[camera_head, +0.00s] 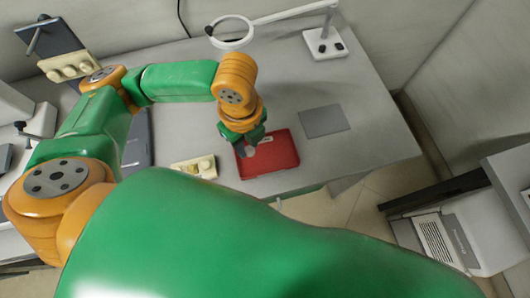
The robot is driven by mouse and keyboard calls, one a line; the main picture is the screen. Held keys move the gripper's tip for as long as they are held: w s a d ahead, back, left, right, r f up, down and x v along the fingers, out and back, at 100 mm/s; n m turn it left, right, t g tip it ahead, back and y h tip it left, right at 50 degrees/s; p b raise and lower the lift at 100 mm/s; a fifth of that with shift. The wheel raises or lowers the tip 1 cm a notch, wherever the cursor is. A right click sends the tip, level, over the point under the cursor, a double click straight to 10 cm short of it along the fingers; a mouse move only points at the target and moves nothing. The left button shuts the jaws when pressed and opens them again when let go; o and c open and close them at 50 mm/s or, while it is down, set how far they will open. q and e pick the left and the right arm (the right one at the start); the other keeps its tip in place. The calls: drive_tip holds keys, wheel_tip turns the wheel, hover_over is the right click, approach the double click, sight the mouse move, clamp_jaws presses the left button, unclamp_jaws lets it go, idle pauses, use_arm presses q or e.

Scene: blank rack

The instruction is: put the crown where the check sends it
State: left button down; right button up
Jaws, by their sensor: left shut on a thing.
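My left gripper (249,149) points down over the left part of a red tray (284,163) on the grey table. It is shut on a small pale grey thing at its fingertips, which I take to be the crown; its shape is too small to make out. I cannot tell whether it touches the tray floor. A cream block with pale knobs (193,167) lies on the table just left of the tray. My right gripper is not in view.
A ring magnifier lamp (231,43) stands behind the tray, its white base (325,43) at the back. A flat dark grey pad (325,121) lies right of the tray. A second cream block (68,66) is by a dark stand at the far left. The table's right part is clear.

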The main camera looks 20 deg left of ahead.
use_arm(q)
hover_over(264, 153)
wheel_tip(264, 153, down, 6)
drive_tip(key=shift+r, duration=0.15)
wheel_tip(264, 153, down, 3)
drive_tip(key=shift+r, duration=0.15)
drive_tip(key=shift+f, duration=0.2)
drive_tip(key=c, duration=0.6)
unclamp_jaws()
drive_tip(key=shift+r, duration=0.15)
